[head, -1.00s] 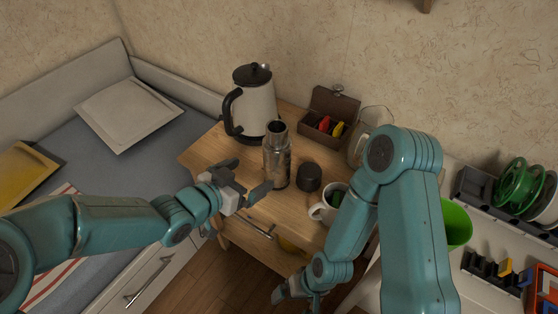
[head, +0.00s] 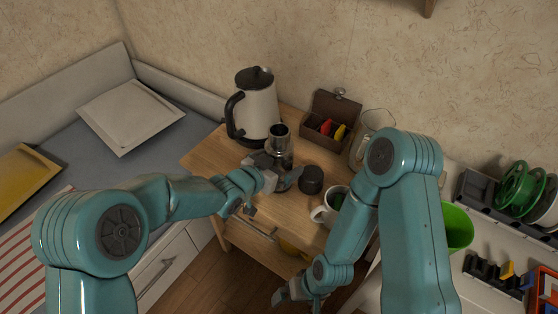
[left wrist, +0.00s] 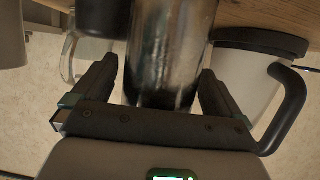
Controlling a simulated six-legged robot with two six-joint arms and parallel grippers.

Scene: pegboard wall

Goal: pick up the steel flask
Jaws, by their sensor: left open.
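The steel flask (head: 280,146) stands upright and uncapped on the wooden cabinet top, in front of the kettle. My left gripper (head: 280,178) is at the flask's lower body, which it partly hides in the head view. In the left wrist view the flask (left wrist: 168,50) lies between the two open fingers (left wrist: 155,88), one on each side. I cannot tell whether either finger touches it. My right gripper (head: 290,292) hangs low in front of the cabinet, away from the flask; its fingers are too small to read.
A kettle (head: 257,108) stands just behind the flask. A black lid-like cylinder (head: 311,179) and a mug (head: 325,210) are close on its right. An open brown box (head: 322,127) and a glass jug (head: 372,130) stand farther back. The cabinet top's left part is clear.

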